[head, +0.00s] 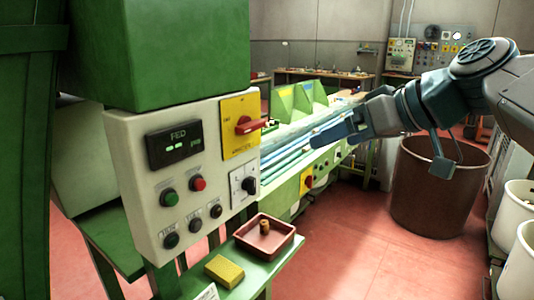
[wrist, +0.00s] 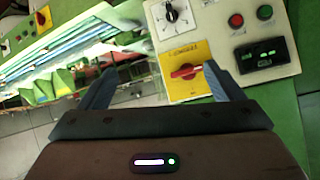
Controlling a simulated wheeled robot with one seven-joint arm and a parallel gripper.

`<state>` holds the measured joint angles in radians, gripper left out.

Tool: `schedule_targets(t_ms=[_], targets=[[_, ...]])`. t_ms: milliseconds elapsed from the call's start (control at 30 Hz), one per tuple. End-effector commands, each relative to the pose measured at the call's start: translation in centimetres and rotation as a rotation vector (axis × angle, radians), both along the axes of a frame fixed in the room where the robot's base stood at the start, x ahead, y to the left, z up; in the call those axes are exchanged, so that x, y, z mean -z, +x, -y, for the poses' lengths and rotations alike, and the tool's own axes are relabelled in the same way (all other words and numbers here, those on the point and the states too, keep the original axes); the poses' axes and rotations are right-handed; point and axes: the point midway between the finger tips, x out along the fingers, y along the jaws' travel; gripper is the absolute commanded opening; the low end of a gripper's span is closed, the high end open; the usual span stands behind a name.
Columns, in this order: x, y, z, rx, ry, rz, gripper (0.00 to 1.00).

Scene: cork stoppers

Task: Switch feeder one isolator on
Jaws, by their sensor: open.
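A cream control panel (head: 180,170) carries a yellow plate (head: 238,142) with a red rotary isolator handle (head: 249,125) at its upper right. The handle lies roughly horizontal; the plate's lettering is too small to read. In the wrist view, the red handle (wrist: 186,71) shows upside down on its yellow plate, between the fingers and nearer the right one. My gripper (head: 322,140) is open and empty, to the right of the panel and apart from the handle. Its two fingers (wrist: 158,82) show spread in the wrist view.
The panel also has a display (head: 174,144), green button (head: 170,197), red button (head: 198,184), black knobs and a white-plated selector (head: 243,184). Below sit a red tray (head: 284,249) and yellow sponge (head: 224,271). Another yellow-plated switch (head: 306,180) is farther back. A brown bin (head: 437,195) stands right.

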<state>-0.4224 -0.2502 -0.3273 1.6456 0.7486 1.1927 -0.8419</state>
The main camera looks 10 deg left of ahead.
Motion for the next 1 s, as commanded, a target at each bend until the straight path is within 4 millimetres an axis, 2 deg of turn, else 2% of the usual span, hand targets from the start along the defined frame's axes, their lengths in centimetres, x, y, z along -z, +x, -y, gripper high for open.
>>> schedule_targets(t_ms=[100, 200, 367, 567, 800, 1000], targets=[[-2.1, 0.5, -1.9, -0.118, 0.052, 0.136, 0.87], [-3.8, 0.5, -2.9, -0.182, 0.077, 0.216, 0.87], [-5.1, 0.5, -3.7, -0.224, 0.093, 0.27, 0.87], [-4.2, 1.4, -6.0, -0.226, 0.092, 0.271, 0.87], [-2.1, 3.3, -10.5, -0.225, 0.092, 0.268, 0.87], [-0.8, 4.5, -13.4, -0.223, 0.093, 0.269, 0.87]])
